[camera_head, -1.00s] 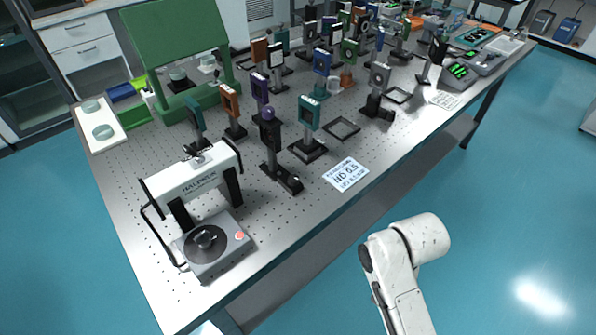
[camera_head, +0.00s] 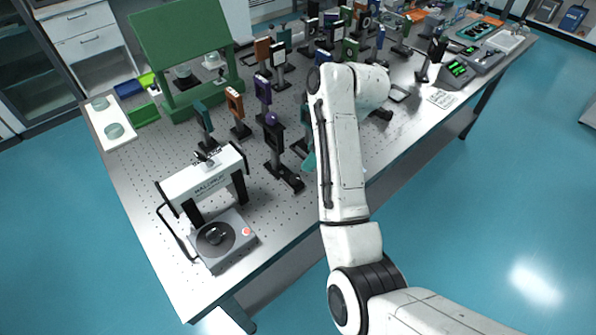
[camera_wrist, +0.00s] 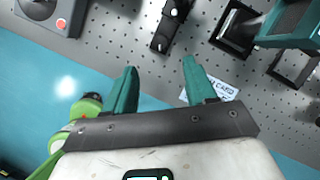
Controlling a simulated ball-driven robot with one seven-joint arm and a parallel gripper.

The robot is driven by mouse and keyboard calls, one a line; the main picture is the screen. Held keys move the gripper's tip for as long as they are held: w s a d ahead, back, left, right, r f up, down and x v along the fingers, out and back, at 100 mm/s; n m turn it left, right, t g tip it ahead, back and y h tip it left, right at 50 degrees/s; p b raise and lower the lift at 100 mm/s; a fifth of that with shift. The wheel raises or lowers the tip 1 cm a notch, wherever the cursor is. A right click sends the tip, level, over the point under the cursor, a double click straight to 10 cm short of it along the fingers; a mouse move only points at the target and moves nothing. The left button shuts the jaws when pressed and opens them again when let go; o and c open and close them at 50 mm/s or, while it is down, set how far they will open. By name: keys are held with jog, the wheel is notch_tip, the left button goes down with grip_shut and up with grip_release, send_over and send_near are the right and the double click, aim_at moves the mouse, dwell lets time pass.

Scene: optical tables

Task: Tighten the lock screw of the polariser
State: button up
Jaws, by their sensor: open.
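I cannot tell for certain which mount is the polariser. A black upright mount with a purple ball on top (camera_head: 273,133) stands on a black rail base (camera_head: 286,177) near the table's front; no lock screw can be made out. The base's end also shows in the wrist view (camera_wrist: 170,25). My gripper (camera_wrist: 160,85) is open and empty, its two teal fingers spread above the table's front edge, below that base in the picture. In the head view my arm hides most of the gripper.
A teal mount (camera_wrist: 292,25) is at the upper right of the wrist view, near a printed card (camera_wrist: 215,90) partly behind a finger. A white bridge-shaped device (camera_head: 205,180) and a grey box with a dark disc (camera_head: 222,240) stand left. Several other mounts crowd the table behind.

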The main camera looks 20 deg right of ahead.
aim_at(296, 178)
jog(key=x, duration=1)
jog(key=shift+s+f, duration=0.1)
jog(key=shift+p, duration=0.3)
grip_shut()
